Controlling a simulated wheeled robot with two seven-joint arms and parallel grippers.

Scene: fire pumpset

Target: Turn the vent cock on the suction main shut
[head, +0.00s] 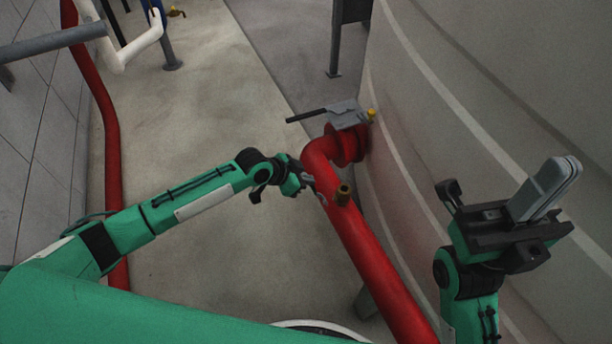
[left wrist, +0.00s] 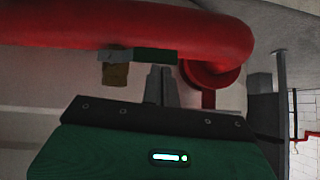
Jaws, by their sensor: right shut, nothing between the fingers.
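The vent cock (head: 343,194) is a small brass fitting on the red suction main (head: 366,245). In the left wrist view its brass body (left wrist: 115,75) hangs below the red pipe, with a flat grey and green lever (left wrist: 152,56) lying across it, roughly along the pipe. My left gripper (head: 310,186) is just left of the cock. In the left wrist view its fingers (left wrist: 162,72) are together, their tips close to the lever's green end; I cannot tell whether they touch. My right gripper (head: 558,180) is shut and empty, raised at the right, away from the cock.
A larger valve with a grey body and a dark lever (head: 306,116) sits where the main meets the curved tank wall (head: 450,120). Another red pipe (head: 110,140) runs along the left wall. The concrete floor (head: 225,110) between them is clear.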

